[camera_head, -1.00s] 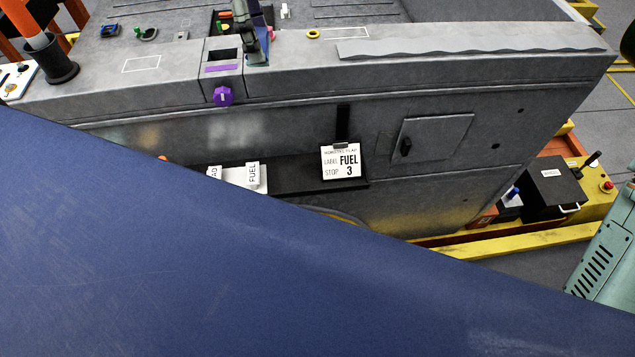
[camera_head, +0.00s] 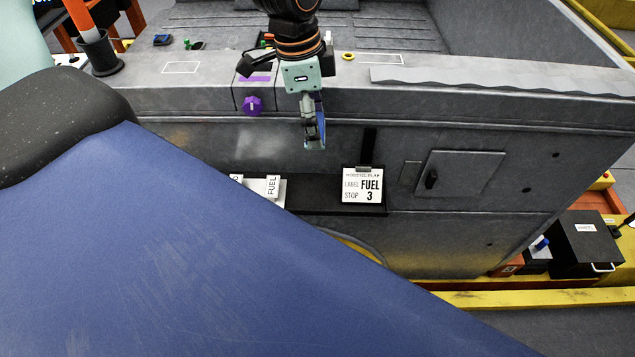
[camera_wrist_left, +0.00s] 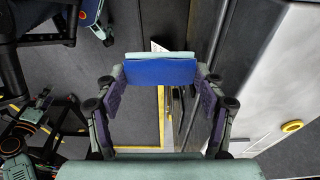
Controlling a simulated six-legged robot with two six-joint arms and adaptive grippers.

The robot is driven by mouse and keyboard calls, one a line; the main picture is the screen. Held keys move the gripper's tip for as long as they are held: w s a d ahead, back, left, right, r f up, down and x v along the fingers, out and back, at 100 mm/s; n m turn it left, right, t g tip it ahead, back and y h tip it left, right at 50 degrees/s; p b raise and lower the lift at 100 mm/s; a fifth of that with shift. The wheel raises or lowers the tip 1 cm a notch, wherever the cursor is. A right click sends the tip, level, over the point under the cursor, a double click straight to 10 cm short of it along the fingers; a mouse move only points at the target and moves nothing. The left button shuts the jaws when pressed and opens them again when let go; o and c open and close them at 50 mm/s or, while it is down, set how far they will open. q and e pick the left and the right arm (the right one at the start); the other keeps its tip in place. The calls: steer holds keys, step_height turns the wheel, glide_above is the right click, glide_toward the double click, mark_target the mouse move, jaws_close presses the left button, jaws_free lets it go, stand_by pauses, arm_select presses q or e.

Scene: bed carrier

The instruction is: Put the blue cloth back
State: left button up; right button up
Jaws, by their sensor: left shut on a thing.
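My left gripper (camera_head: 314,140) hangs in front of the upper edge of the grey side wall, right of the purple knob. It is shut on the blue cloth (camera_wrist_left: 160,72), which spans between the fingertips in the left wrist view. In the head view only a narrow blue strip of the cloth (camera_head: 322,125) shows beside the fingers. The cloth looks held clear of the wall, though the exact gap cannot be told. My right gripper is not in view.
The grey ledge (camera_head: 440,85) carries white outlined rectangles (camera_head: 182,67) and a yellow ring (camera_head: 348,56). A purple knob (camera_head: 252,105) sticks out of the wall. A black shelf (camera_head: 320,203) holds white cards, and a FUEL sign (camera_head: 362,186) hangs there. A black box (camera_head: 585,240) stands at right.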

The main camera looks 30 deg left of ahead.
arm_select(q)
steer(key=b, duration=0.2)
glide_above(319, 195)
steer(key=f, duration=1.3)
steer(key=shift+s+a+f, duration=0.15)
steer(key=shift+s+a, duration=0.05)
steer(key=shift+a, duration=0.1)
steer(key=shift+d+f+b, duration=0.15)
steer(key=shift+f+b, duration=0.15)
steer(key=shift+f, duration=0.2)
step_height(319, 195, down, 4)
steer(key=shift+b, duration=0.75)
steer(key=shift+f, duration=0.15)
steer(key=shift+w, duration=0.1)
